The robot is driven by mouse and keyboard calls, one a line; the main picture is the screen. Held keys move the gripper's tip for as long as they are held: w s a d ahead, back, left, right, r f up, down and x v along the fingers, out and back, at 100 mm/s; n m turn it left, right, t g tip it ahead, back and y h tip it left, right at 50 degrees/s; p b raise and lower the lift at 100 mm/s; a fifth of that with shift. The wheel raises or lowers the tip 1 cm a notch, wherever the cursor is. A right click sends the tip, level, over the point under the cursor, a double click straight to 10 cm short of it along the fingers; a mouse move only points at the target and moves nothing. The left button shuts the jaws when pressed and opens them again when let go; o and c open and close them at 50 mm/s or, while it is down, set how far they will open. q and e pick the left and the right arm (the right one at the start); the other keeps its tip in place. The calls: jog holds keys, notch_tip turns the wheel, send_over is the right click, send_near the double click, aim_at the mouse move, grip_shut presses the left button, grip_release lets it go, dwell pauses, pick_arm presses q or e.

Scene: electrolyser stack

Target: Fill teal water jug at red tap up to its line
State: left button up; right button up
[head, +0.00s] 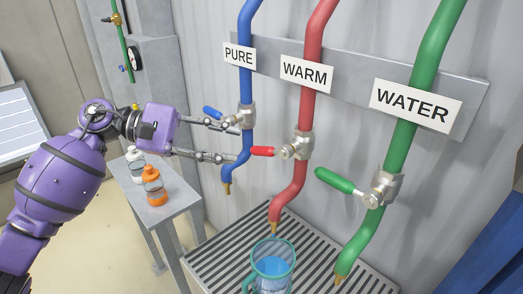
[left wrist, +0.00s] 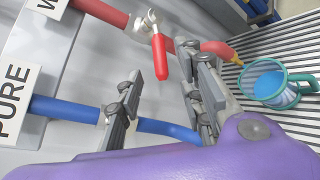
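The clear jug with teal rim and handle (head: 272,268) stands on the slatted grate under the red pipe's brass spout (head: 274,228). Blue water shows inside it; I cannot make out its fill line. The jug also shows in the left wrist view (left wrist: 278,85). The red tap, labelled WARM, has a red lever (head: 262,151) lying across its pipe. My left gripper (head: 238,142) is open and empty, its fingers apart. The red lever (left wrist: 160,58) appears just beyond the fingertips in the left wrist view. I cannot tell clearly whether water is running. My right gripper is out of view.
The blue PURE pipe (head: 247,80) is close by my left fingers. The green WATER pipe (head: 405,140) with green lever (head: 334,180) is to the right. A small table (head: 160,212) holds an orange bottle (head: 154,187) and a white bottle (head: 135,163).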

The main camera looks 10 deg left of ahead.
aim_at(257, 149)
pick_arm(q)
jog(key=shift+m, duration=0.5)
jog(key=p+x, duration=0.2)
jog(key=x, duration=0.4)
jog(key=shift+w+d+r, duration=0.1)
jog(key=shift+d, duration=0.2)
jog(key=shift+w+d+f, duration=0.15)
jog(key=shift+d+f, duration=0.1)
jog(key=shift+d, duration=0.25)
jog(key=shift+d+f, duration=0.1)
jog(key=c, duration=0.8)
grip_shut()
jog(key=m+y+b, duration=0.1)
jog(key=r+y+b, duration=0.1)
jog(key=b, duration=0.1)
jog(key=shift+w+a+r+m+y, duration=0.15)
jog(key=shift+a+r+m+y, duration=0.15)
jog(key=shift+r+m, duration=0.1)
jog(key=shift+r+m+t+y, duration=0.3)
jog(key=shift+r, duration=0.25)
jog(key=o, duration=0.7)
grip_release()
jog(key=shift+o, duration=0.5)
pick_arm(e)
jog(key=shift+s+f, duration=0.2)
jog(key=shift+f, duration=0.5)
